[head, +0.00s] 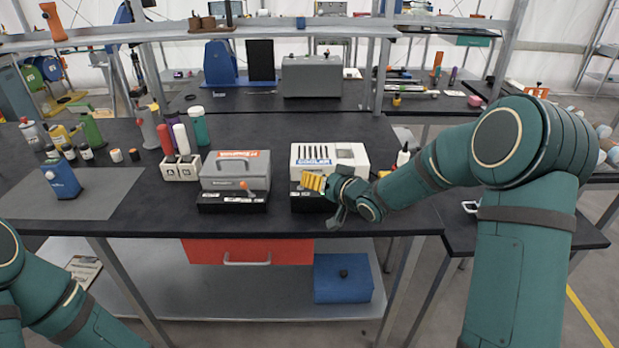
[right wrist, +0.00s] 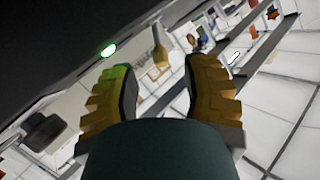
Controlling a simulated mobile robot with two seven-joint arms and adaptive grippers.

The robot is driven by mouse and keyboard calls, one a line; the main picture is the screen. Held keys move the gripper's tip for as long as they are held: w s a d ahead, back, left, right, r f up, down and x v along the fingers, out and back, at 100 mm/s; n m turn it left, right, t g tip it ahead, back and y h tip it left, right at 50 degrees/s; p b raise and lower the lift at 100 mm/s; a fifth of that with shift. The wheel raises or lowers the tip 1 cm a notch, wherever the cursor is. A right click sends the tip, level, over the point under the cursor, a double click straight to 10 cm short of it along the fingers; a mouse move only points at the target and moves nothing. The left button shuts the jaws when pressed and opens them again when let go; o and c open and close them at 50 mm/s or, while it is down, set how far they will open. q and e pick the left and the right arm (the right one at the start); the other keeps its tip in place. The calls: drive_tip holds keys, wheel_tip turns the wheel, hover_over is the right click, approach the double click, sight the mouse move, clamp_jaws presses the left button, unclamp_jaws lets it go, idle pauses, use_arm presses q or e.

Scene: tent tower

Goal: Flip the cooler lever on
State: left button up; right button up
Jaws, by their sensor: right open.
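The cooler (head: 355,155), a white box with dark slots and a blue COOLER label, stands on a black base (head: 300,203) near the table's front edge. My right gripper (head: 313,182), with yellow fingers, is in front of the cooler and covers part of its front and base. The cooler's lever cannot be made out in the head view. In the right wrist view, my right gripper (right wrist: 158,85) is open, with no object clearly held. A green light (right wrist: 108,50) glows beside the left finger. Only part of my left arm shows at lower left; its gripper is out of view.
A grey box (head: 235,170) with a red label and an orange-knobbed lever (head: 243,186) stands left of the cooler. A red drawer (head: 215,252) hangs below the tabletop. The black table (head: 400,223) is clear right of the gripper.

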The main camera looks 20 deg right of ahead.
drive_tip(key=v, duration=0.8)
